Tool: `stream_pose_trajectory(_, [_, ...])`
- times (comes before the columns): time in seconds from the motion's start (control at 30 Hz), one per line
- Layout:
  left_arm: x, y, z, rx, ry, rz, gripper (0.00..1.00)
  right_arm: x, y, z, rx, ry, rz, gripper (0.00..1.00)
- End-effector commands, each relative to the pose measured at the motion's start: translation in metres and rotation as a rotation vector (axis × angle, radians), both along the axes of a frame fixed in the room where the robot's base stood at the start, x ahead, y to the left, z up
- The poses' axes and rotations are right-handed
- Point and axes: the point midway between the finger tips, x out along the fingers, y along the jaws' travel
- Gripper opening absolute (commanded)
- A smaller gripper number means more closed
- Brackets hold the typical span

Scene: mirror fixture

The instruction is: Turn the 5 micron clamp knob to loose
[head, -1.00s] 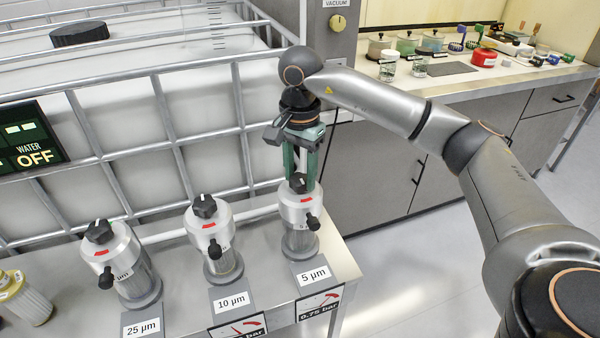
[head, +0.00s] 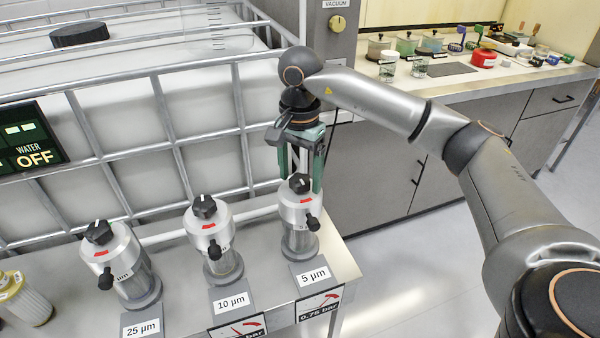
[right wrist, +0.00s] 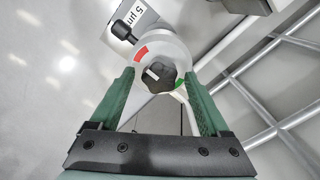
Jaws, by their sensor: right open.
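The 5 micron clamp knob (head: 300,182) is a black knob on top of the rightmost silver filter housing (head: 299,209), above the "5 µm" label (head: 312,276). My right gripper (head: 301,188) has green fingers pointing down, spread open on either side of the knob. In the right wrist view the knob (right wrist: 160,78) lies between the open fingers, with a gap on both sides. A red mark (right wrist: 141,54) and a green mark (right wrist: 180,85) show on the housing around it. The knob's white pointer faces neither mark clearly. My left gripper is out of view.
The 10 µm housing (head: 210,232) and 25 µm housing (head: 115,255) stand to the left, each with a black knob. A metal cage (head: 160,95) around a white tank is behind. A black side handle (head: 312,222) sticks out of the 5 µm housing's front.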

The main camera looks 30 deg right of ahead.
Motion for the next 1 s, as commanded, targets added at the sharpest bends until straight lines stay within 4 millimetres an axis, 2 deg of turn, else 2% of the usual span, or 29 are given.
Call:
stream_pose_trajectory(0.17, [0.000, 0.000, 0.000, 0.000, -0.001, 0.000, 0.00, 0.000, 0.000, 0.001, 0.000, -0.001, -0.001, 0.80])
stream_pose_trajectory(0.27, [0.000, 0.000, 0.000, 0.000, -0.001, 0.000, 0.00, 0.001, 0.001, 0.009, 0.001, -0.003, -0.001, 0.80])
stream_pose_trajectory(0.37, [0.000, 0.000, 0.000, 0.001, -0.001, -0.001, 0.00, 0.001, 0.001, 0.026, 0.002, -0.006, 0.000, 0.80])
stream_pose_trajectory(0.5, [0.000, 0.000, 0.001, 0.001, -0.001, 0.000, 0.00, 0.001, 0.001, 0.058, 0.002, -0.006, 0.000, 0.80])
stream_pose_trajectory(0.7, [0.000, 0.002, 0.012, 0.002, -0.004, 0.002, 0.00, 0.000, 0.000, 0.101, -0.001, -0.004, 0.000, 0.80])
stream_pose_trajectory(0.8, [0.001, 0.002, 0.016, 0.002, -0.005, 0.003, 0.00, 0.000, 0.000, 0.114, 0.000, -0.003, -0.001, 0.80])
stream_pose_trajectory(1.0, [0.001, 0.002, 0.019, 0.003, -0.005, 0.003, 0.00, 0.000, 0.000, 0.125, 0.000, 0.000, 0.000, 0.80])
